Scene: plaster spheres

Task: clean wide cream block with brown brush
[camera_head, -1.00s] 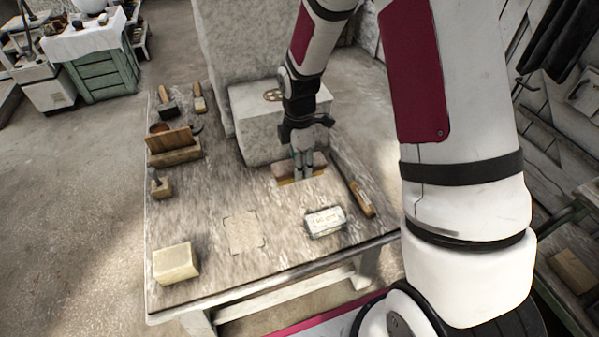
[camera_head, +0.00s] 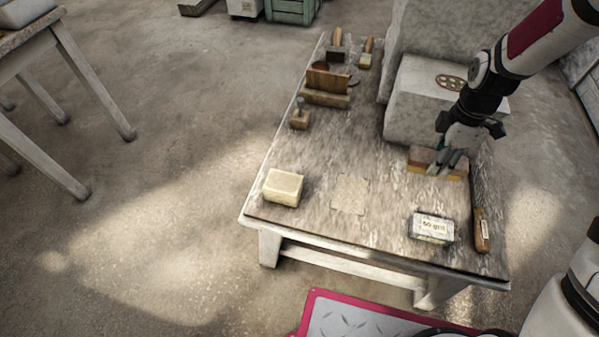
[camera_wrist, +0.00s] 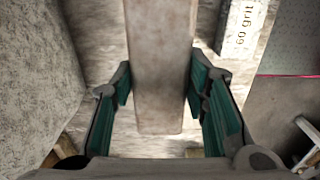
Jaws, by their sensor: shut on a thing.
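The wide cream block (camera_head: 283,187) sits on the front left of the wooden table. The brown brush (camera_head: 421,158) is a long brown bar with a paler yellowish lower edge, near the right side of the table in front of the grey stone block. My gripper (camera_head: 440,168) points down over the brush and is shut on it. In the wrist view the brush (camera_wrist: 160,70) runs lengthwise between the green finger pads of my gripper (camera_wrist: 160,95). The brush looks to be at table level; whether it touches the table I cannot tell.
A white 60 grit block (camera_head: 431,228) and a wooden-handled tool (camera_head: 482,230) lie at the table's front right. A square mark (camera_head: 350,194) lies bare beside the cream block. A grey stone block (camera_head: 415,105) stands behind my gripper. Several wooden tools (camera_head: 327,82) stand at the back left.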

